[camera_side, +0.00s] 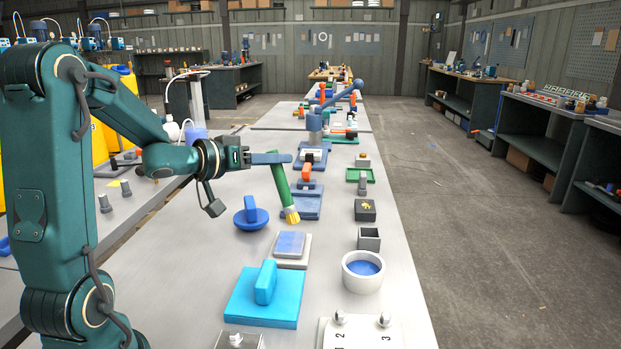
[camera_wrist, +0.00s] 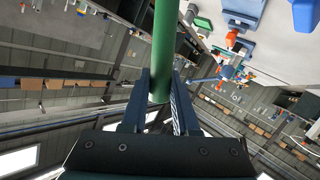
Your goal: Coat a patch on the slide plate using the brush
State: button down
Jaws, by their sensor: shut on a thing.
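My gripper (camera_side: 272,158) is shut on the green handle of the brush (camera_side: 281,186). The brush is slightly tilted, with its yellow bristles (camera_side: 291,215) pointing down. In the wrist view, the green handle (camera_wrist: 166,50) runs up between the two jaws (camera_wrist: 160,102); the bristles are out of that view. A light grey plate (camera_side: 293,261), likely the slide plate, bears a bluish patch (camera_side: 289,243). The bristles are close to the far edge of that patch; they look a little above it, but I cannot tell the gap. A white bowl (camera_side: 363,284) of blue liquid stands to the right.
A blue round-based block (camera_side: 250,216) stands left of the plate. A cyan plate with a handle (camera_side: 264,296) lies in front. A dark open box (camera_side: 369,238) and a dark block with a yellow mark (camera_side: 365,209) stand right. Blue fixtures (camera_side: 306,202) stand behind the brush.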

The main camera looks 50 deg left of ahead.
jog(key=shift+f, duration=3.45)
jog(key=shift+w+a+f, duration=0.6)
jog(key=shift+w+a, duration=2.8)
jog(key=shift+w, duration=0.05)
jog(key=shift+s+d, duration=3.4)
jog(key=shift+r, duration=4.1)
